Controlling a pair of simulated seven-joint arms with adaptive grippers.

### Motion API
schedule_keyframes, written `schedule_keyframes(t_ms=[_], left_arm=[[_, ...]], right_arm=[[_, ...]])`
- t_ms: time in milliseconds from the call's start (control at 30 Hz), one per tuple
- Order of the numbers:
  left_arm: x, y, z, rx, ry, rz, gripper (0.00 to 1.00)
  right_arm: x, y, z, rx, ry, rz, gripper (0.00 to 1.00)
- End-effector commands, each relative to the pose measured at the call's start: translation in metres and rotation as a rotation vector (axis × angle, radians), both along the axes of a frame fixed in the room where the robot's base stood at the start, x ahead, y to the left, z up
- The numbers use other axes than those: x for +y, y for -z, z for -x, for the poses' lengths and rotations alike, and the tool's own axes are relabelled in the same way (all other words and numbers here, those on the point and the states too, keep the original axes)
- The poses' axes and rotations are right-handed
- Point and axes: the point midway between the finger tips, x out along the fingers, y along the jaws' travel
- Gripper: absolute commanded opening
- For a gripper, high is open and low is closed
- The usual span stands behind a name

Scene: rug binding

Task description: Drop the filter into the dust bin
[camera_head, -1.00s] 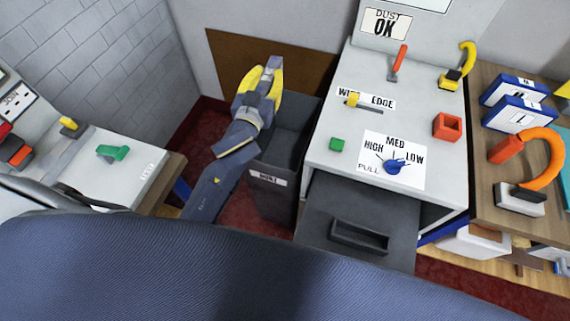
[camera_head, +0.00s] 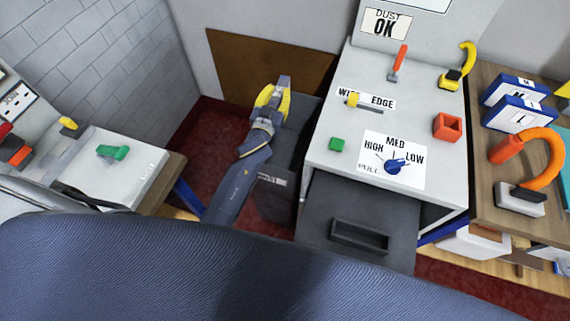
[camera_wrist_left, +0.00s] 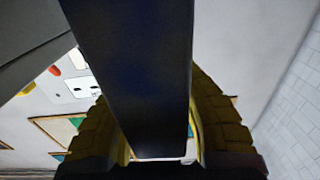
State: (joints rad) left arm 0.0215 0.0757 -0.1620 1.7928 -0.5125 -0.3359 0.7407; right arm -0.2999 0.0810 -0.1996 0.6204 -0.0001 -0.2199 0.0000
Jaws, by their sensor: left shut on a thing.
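My left gripper (camera_head: 272,98) has yellow fingers and is over the dark grey dust bin (camera_head: 275,203). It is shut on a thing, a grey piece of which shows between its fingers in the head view. In the left wrist view, the filter (camera_wrist_left: 135,70) shows as a long dark slab between the yellow fingers and runs up out of the picture. The gripper and arm hide much of the bin's opening. I cannot tell how far the filter is above or inside the rim. My right gripper is not in view.
The white machine (camera_head: 325,155) with knobs and an open dark drawer (camera_head: 350,215) stands right of the bin. A brown panel (camera_head: 230,60) is on the wall behind. Another white machine (camera_head: 135,165) is at the left. Dark red floor (camera_head: 205,130) shows between.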

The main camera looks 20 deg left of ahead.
Motion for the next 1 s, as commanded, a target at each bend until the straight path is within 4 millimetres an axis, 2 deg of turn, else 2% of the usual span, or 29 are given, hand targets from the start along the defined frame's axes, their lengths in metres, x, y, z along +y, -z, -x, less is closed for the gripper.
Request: schedule_keyframes(t_ms=[400,600,933,967,1000], left_arm=[[0.000,0.036,0.000,0.000,0.000,0.002,0.00],[0.000,0.044,0.000,0.000,0.001,0.001,0.00],[0.000,0.045,0.000,0.000,0.001,0.001,0.00],[0.000,0.045,0.000,0.000,0.001,0.001,0.30],[0.000,0.045,0.000,0.000,0.001,0.001,0.35]], right_arm=[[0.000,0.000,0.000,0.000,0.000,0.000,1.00],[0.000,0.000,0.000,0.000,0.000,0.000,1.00],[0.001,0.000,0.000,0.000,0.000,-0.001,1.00],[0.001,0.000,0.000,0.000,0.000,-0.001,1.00],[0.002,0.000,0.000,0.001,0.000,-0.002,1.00]])
